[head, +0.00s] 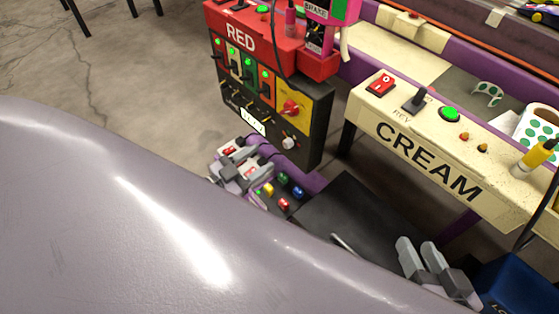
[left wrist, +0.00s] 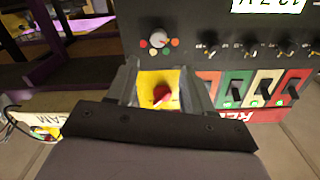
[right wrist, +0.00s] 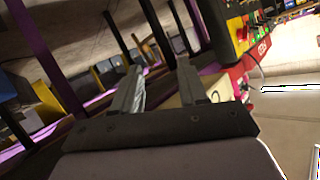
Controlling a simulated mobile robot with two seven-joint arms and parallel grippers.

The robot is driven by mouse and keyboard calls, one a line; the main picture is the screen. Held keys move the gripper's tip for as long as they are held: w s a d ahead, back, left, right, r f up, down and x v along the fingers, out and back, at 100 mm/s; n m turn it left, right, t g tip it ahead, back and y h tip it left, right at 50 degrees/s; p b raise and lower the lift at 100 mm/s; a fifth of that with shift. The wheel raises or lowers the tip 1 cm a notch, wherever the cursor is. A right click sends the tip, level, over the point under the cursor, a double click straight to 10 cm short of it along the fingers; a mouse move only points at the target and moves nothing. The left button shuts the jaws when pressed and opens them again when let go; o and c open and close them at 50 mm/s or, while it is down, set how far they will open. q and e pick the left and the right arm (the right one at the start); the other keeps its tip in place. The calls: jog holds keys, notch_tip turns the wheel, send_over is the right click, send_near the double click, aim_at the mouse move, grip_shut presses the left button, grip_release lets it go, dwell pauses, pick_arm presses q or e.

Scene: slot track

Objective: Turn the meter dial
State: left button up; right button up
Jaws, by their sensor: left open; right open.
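A black panel (head: 310,146) hangs below the red RED box. A silver-white knob (head: 289,143) ringed by coloured dots sits at its lower right, near a white "12.7 V" display (head: 252,121); it looks like the meter dial. In the left wrist view the knob (left wrist: 158,40) is beyond my fingertips, untouched. A red knob (head: 290,107) on a yellow plate shows between my left fingers in that view (left wrist: 162,94). My left gripper (head: 236,165) is open before the panel. My right gripper (head: 419,258) is open and empty at the lower right.
Several coloured switch plates (head: 240,65) line the panel beside the red knob. A cream box (head: 430,150) marked CREAM stands to the right with a red switch, lever and green button. A blue box (head: 520,285) is at the lower right. My grey body covers the lower left.

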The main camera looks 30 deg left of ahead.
aim_at(285, 146)
pick_arm(q)
jog(key=shift+h, duration=0.4)
jog(key=shift+f+b+x, duration=0.2)
jog(key=shift+b+x, duration=0.25)
jog(key=shift+x, duration=0.8)
jog(key=shift+f+b+x, duration=0.25)
jog(key=shift+b+x, duration=0.15)
jog(key=shift+x, duration=0.8)
jog(key=shift+f+b+x, duration=0.2)
jog(key=shift+b+x, duration=0.25)
jog(key=shift+x, duration=0.8)
grip_shut()
